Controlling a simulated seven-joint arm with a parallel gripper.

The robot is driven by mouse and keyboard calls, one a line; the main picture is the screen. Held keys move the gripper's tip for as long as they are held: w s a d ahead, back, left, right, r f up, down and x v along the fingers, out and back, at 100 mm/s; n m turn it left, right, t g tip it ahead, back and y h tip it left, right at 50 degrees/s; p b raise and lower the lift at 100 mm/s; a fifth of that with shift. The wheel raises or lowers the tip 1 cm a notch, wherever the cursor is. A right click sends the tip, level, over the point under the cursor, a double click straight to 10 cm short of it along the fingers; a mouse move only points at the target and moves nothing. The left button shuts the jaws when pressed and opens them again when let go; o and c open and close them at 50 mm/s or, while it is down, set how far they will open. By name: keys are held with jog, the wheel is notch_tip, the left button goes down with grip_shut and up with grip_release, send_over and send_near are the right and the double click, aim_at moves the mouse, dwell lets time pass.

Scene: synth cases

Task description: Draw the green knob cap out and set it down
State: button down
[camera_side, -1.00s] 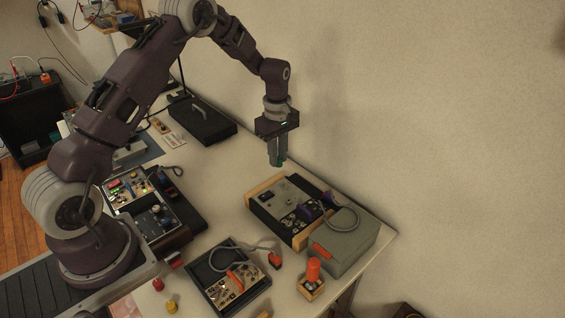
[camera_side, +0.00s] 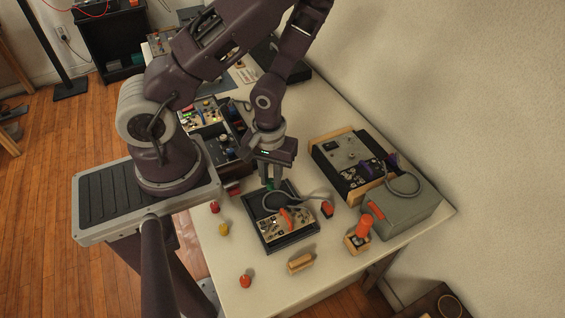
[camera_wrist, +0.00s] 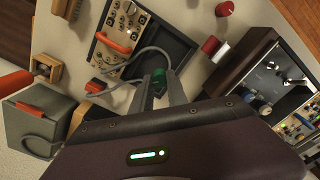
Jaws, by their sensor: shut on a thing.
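My gripper (camera_side: 269,187) points down and is shut on the green knob cap (camera_wrist: 159,77). The cap shows between the fingertips in the wrist view, and as a small green spot in the side view (camera_side: 269,184). The fingers cover most of it. The gripper is at the far end of a black open case (camera_side: 292,240) with a small metal control panel (camera_side: 270,223). I cannot tell whether the cap touches anything below.
A grey cable (camera_side: 310,196) loops close by the fingers. A wood-ended panel (camera_side: 340,150) and a grey box (camera_side: 405,215) stand right. An orange-topped block (camera_side: 357,240), a wooden piece (camera_side: 301,263) and red and yellow caps (camera_side: 223,229) lie around the case. Bare tabletop shows at front.

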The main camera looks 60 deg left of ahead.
aim_at(272, 201)
jog(key=shift+s+d+f, duration=0.1)
jog(key=shift+s+f, duration=0.05)
jog(key=shift+f, duration=2.85)
jog(key=c, duration=1.2)
grip_release()
jog(key=shift+c, duration=0.2)
jog(key=r, duration=0.6)
jog(key=shift+w+r, duration=0.15)
jog(key=shift+w, duration=0.05)
jog(key=shift+s+r, duration=0.1)
jog(key=shift+r, duration=0.3)
